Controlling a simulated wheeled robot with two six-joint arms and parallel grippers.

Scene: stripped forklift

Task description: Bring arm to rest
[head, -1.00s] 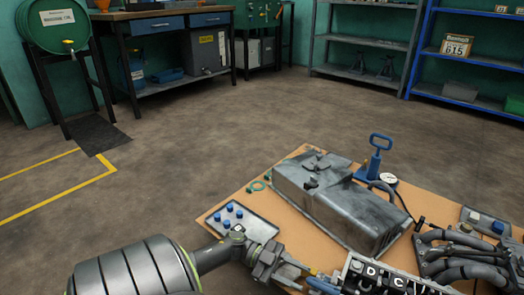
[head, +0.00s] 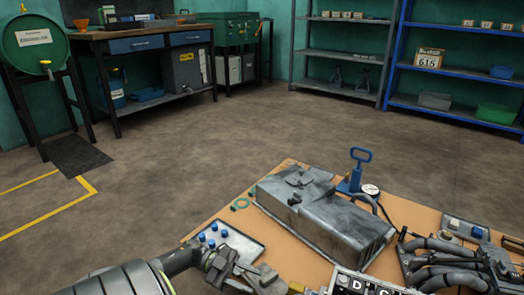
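My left arm comes in from the lower left of the head view. Its gripper (head: 268,283) is low in the picture, just in front of the tray with blue caps. The bottom edge of the picture cuts it off, and I cannot tell whether its fingers are open or shut. My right gripper is not in view.
The tan bench top (head: 290,262) carries the tray (head: 243,246), a grey metal cover (head: 325,220), a blue hand pump (head: 357,172) and a gauge (head: 371,190). Dark hoses (head: 440,262) lie at the right. A lettered block (head: 360,286) is at the bottom edge. Open floor (head: 200,150) lies beyond.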

